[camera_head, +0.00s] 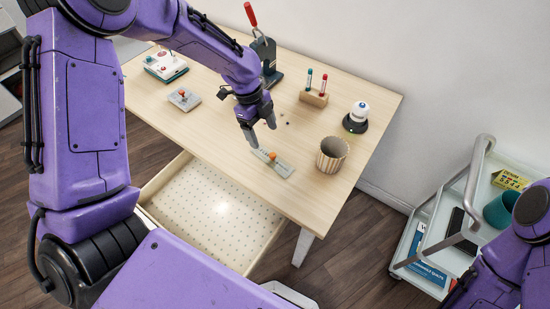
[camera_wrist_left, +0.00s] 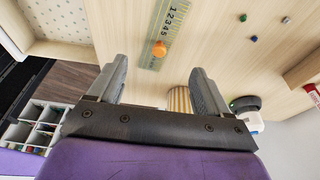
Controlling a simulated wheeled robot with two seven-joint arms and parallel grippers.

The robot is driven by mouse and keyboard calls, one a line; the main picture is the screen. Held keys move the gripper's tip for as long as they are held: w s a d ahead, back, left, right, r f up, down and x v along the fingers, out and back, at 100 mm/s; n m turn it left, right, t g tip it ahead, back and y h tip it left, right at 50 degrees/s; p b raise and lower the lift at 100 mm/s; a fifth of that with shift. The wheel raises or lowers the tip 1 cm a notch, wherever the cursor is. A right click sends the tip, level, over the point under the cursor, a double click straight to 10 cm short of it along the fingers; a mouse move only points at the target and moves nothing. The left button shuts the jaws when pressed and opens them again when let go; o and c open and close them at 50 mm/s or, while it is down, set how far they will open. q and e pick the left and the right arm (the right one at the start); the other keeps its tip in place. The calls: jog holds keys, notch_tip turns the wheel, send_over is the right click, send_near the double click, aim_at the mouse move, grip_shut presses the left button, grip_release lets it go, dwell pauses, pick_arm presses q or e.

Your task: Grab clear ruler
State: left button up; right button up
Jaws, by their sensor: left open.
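The clear ruler (camera_head: 283,168) lies flat on the wooden table, with an orange knob (camera_head: 272,156) on it. In the left wrist view the ruler (camera_wrist_left: 168,22) shows as a greenish strip with dark numbers, and the orange knob (camera_wrist_left: 159,48) sits near its lower end. My left gripper (camera_head: 261,133) is open and empty, pointing down just behind the ruler. In the left wrist view its fingers (camera_wrist_left: 158,72) stand apart, with the knob end in line with the gap between them. I cannot tell the exact height above the table. My right gripper is out of view.
A ribbed beige cup (camera_head: 332,155) stands right of the ruler. Behind are a white-and-black round device (camera_head: 356,118), a wooden marker block (camera_head: 314,98) and a red-handled press (camera_head: 265,55). Small bits lie near the gripper. An open, empty drawer (camera_head: 215,205) juts out in front.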

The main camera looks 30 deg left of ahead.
aim_at(271, 154)
pick_arm(q)
jog(key=x, duration=0.4)
jog(key=p+x, duration=0.1)
jog(key=x, duration=0.3)
jog(key=shift+s+d+p, duration=0.1)
jog(key=shift+d+p, duration=0.15)
jog(key=shift+p, duration=0.05)
jog(key=shift+f, duration=0.45)
jog(key=c, duration=1.1)
